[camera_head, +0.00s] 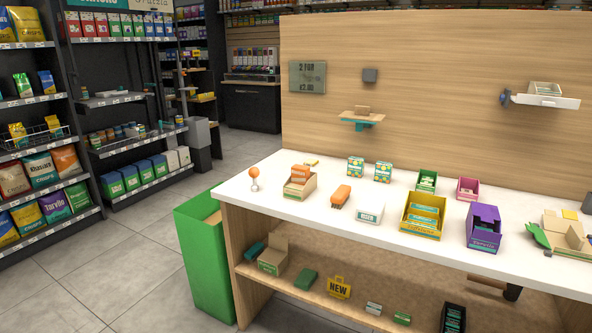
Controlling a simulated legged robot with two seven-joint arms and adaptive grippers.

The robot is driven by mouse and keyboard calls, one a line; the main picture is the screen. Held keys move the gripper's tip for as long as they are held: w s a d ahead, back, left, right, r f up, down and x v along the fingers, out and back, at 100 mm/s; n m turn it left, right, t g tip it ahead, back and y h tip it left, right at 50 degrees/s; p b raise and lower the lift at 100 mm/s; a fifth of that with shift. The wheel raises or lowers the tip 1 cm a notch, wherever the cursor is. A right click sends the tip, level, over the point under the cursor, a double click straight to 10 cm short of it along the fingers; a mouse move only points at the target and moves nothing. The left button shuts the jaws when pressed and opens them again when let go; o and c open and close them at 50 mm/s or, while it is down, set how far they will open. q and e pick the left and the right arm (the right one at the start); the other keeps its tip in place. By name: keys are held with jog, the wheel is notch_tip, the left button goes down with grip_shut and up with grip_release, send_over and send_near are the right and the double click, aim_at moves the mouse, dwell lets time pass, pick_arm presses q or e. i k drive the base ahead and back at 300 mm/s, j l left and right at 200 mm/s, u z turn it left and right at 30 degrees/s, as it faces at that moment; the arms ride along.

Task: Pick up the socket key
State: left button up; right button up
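No thing in view is plainly a socket key. A small upright item with a round orange top and a pale metallic lower end (254,179) stands at the left end of the white counter (330,230); it is too small to tell whether it is the key. Neither of my grippers can be made out in the head view.
An open carton with orange packs (299,183), a white box (369,211), a yellow box (423,217) and a purple box (484,228) stand on the counter. A green bin (203,245) is at its left end. A wooden panel (430,60) rises behind. Floor at left is clear.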

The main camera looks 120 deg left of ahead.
aim_at(253, 172)
jog(key=k+j+u, duration=0.15)
jog(key=u, duration=3.45)
jog(key=i+j, duration=0.15)
jog(key=j, duration=0.15)
jog(key=i+j, duration=0.35)
jog(key=j, duration=0.3)
jog(key=l+z, duration=0.05)
